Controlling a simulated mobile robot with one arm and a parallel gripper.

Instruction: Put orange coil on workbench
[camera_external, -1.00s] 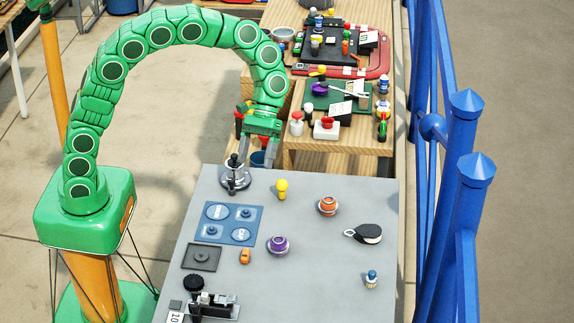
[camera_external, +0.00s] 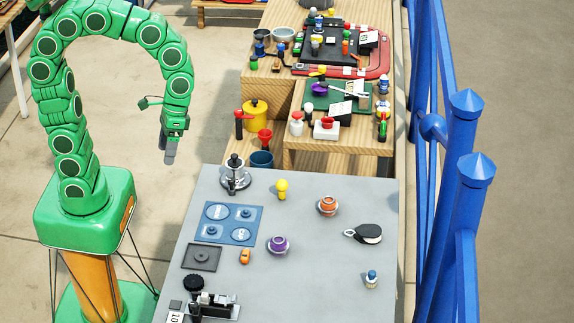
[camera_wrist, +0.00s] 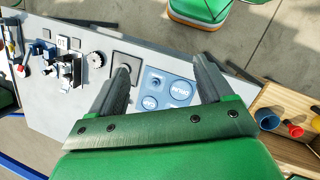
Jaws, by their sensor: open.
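An orange coil (camera_external: 327,206) sits on the grey workbench (camera_external: 318,270), right of the middle of its top. My gripper (camera_external: 169,158) hangs in the air left of the workbench's far left corner, well away from the coil. It is open with nothing between its fingers. In the wrist view my gripper (camera_wrist: 165,75) shows both fingers spread over the bench's edge region, with the blue board (camera_wrist: 170,86) behind them. I cannot make out the orange coil in the wrist view.
On the workbench, a purple coil (camera_external: 279,245), a yellow bulb-shaped piece (camera_external: 282,188), a metal stand (camera_external: 235,178) and a black-and-white pulley (camera_external: 364,234) stand near the coil. Wooden benches with tools lie beyond. A blue railing (camera_external: 455,200) runs along the right.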

